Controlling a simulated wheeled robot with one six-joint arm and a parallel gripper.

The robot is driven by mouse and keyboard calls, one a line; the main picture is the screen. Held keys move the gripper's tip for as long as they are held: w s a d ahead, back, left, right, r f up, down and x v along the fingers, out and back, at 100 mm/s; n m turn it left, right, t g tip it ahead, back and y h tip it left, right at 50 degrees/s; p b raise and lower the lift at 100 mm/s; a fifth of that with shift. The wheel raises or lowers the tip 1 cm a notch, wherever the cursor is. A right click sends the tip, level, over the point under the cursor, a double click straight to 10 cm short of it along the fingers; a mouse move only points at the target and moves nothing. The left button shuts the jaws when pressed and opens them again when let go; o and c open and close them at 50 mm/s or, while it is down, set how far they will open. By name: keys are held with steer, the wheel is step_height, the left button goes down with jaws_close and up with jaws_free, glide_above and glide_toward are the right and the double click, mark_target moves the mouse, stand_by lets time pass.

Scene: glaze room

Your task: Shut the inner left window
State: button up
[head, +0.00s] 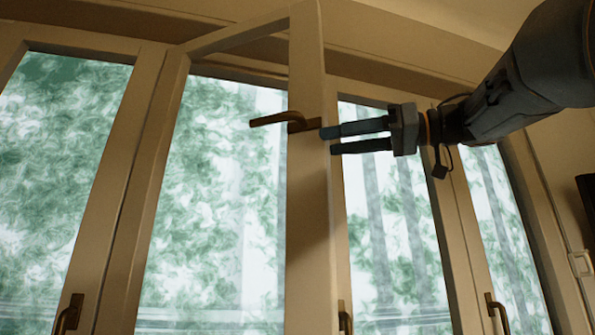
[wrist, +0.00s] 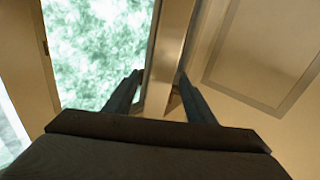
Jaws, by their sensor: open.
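The inner left window (head: 308,215) stands open, its pale wooden sash swung into the room from hinges on its left side. Its brass handle (head: 280,119) lies level, pointing left, on the upright at the sash's free side. My gripper (head: 332,141) is open, with its two dark fingers pointing left at that upright, at about handle height. In the wrist view, the upright (wrist: 168,48) shows between and beyond the spread fingertips (wrist: 160,78). I cannot tell whether either finger touches it. The handle is not clearly seen in the wrist view.
The outer left window (head: 60,160) and the two windows on the right (head: 390,225) (head: 505,240) look shut, with handles pointing down. My arm reaches in from the upper right. A dark object (head: 587,195) is cut off at the right edge.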

mark_target(302, 154)
steer(key=shift+a+f, duration=0.25)
steer(key=shift+f, duration=0.45)
steer(key=shift+a+f, duration=0.1)
steer(key=shift+a, duration=0.1)
steer(key=shift+p+x, duration=1.1)
steer(key=shift+x, duration=2.65)
steer(key=shift+f, duration=0.1)
steer(key=shift+c, duration=0.4)
